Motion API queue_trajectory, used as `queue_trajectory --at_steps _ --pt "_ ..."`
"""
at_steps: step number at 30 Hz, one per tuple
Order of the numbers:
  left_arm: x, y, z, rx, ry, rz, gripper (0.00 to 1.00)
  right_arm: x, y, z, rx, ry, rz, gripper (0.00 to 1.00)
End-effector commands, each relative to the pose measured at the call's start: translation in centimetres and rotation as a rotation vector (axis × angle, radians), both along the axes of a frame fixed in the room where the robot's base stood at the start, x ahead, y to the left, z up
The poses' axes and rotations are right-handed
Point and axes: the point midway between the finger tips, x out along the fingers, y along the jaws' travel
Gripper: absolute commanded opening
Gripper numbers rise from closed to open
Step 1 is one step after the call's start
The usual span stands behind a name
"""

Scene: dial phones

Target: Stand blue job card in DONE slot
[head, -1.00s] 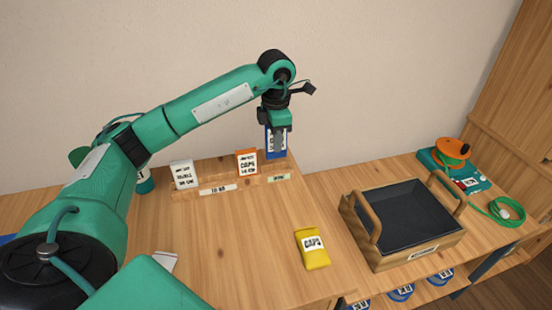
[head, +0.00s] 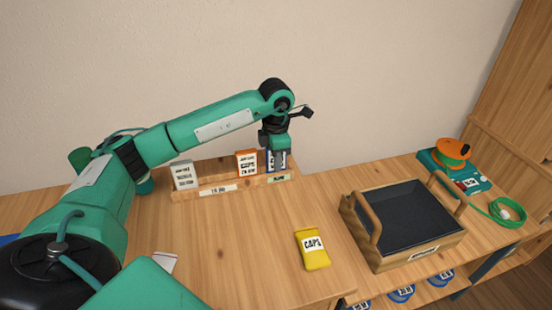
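The wooden card rack (head: 215,180) stands at the back of the bench, with a white TO DO label (head: 218,190) on its left part and a green DONE label (head: 279,179) at its right end. The blue job card (head: 277,162) is upright behind the DONE label, its lower part at the rack. Whether it rests on the slot's bottom I cannot tell. My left gripper (head: 276,150) is above the card, with its fingers around the card's top and shut on it. My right gripper is not in view.
A white card (head: 184,176) and an orange card (head: 246,164) stand in the rack, the orange one close left of my gripper. A yellow CAPS packet (head: 312,249) lies in front. A dark-lined wooden tray (head: 370,240) and an orange reel (head: 452,152) are at right.

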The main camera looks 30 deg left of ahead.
Motion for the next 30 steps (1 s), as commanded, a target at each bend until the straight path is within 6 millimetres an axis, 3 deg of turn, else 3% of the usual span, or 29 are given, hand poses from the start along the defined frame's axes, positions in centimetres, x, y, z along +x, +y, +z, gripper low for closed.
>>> queue_trajectory --at_steps 3,14,19,30 --pt "0.0 0.0 0.0 0.001 0.001 0.0 0.38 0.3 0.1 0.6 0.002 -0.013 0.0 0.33" --pt "0.0 0.0 0.5 0.001 0.001 0.0 0.38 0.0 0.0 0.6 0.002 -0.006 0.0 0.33" --pt "0.1 0.0 3.3 0.001 -0.003 -0.001 0.38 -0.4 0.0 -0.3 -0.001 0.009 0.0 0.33" --pt "0.1 0.0 10.7 0.0 -0.003 0.0 0.38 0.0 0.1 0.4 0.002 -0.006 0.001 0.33"
